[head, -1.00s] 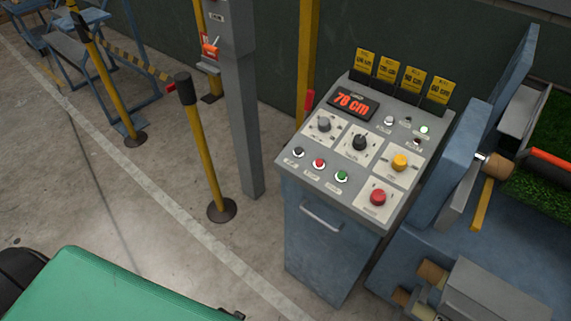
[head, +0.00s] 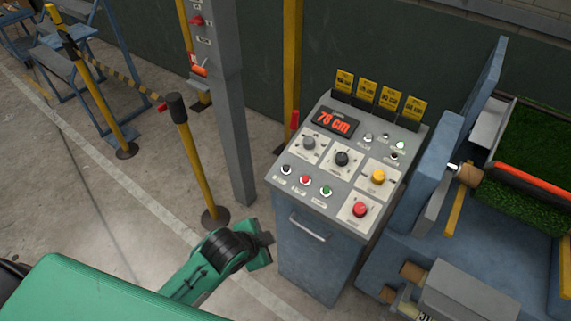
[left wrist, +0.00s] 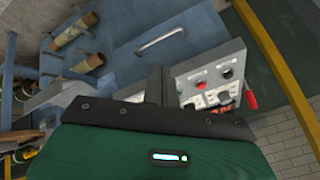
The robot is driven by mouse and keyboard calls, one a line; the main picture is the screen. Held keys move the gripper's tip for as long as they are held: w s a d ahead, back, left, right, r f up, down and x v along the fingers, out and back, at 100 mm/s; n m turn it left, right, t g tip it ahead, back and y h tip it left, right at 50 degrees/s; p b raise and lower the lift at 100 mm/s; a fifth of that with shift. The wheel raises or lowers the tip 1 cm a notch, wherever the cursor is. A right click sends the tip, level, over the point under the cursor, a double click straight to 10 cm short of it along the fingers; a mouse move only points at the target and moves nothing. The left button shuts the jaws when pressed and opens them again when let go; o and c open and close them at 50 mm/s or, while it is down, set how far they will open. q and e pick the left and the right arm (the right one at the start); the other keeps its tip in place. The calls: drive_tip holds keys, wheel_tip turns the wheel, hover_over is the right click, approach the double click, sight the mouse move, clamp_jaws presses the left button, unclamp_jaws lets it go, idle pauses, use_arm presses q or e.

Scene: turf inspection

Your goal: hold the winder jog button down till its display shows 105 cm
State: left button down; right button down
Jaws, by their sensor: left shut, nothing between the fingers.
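The winder control panel (head: 330,215) tops a blue-grey cabinet. Its lit display (head: 335,122) reads about 70 cm, the second digit being hard to read. Black (head: 286,170), red (head: 305,181) and green (head: 326,191) buttons line its lower left. A yellow button (head: 378,177) and a large red button (head: 360,210) are at right. The labels are too small to show which one is the jog button. My left gripper (head: 262,248) is shut and empty, left of the cabinet and apart from the panel. The panel (left wrist: 205,75) also shows in the left wrist view. My right gripper is out of view.
A grey post (head: 235,130) and a yellow barrier post (head: 197,165) stand left of the cabinet. Yellow cards (head: 367,92) stand along the panel's back edge. The blue winder machine (head: 440,190) with turf (head: 535,140) is at right. Floor in front is open.

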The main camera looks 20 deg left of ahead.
use_arm(q)
drive_tip(key=w+d+r+m+t+h, duration=0.2)
drive_tip(key=w+d+r+m, duration=0.15)
drive_tip(key=w+m, duration=0.3)
wheel_tip(320, 180, up, 6)
drive_tip(key=m+t+h, duration=0.1)
drive_tip(key=m+h, duration=0.2)
drive_tip(key=m, duration=1.4)
hover_over(286, 169)
drive_tip(key=s+a, duration=0.3)
drive_tip(key=s, duration=0.2)
drive_tip(key=shift+w+d+f, duration=0.1)
drive_tip(key=shift+d, duration=0.2)
drive_tip(key=shift+f, duration=0.1)
drive_tip(key=f+b, duration=0.2)
drive_tip(key=w+f+b, duration=0.1)
drive_tip(key=f+b, duration=0.1)
drive_tip(key=w+d+f+b, duration=0.1)
drive_tip(key=f+b, duration=0.1)
drive_tip(key=f, duration=0.1)
drive_tip(key=shift+w, duration=0.2)
drive_tip(key=shift+w+f+b, duration=0.25)
drive_tip(key=shift+f+b, duration=0.2)
drive_tip(key=shift+f, duration=0.15)
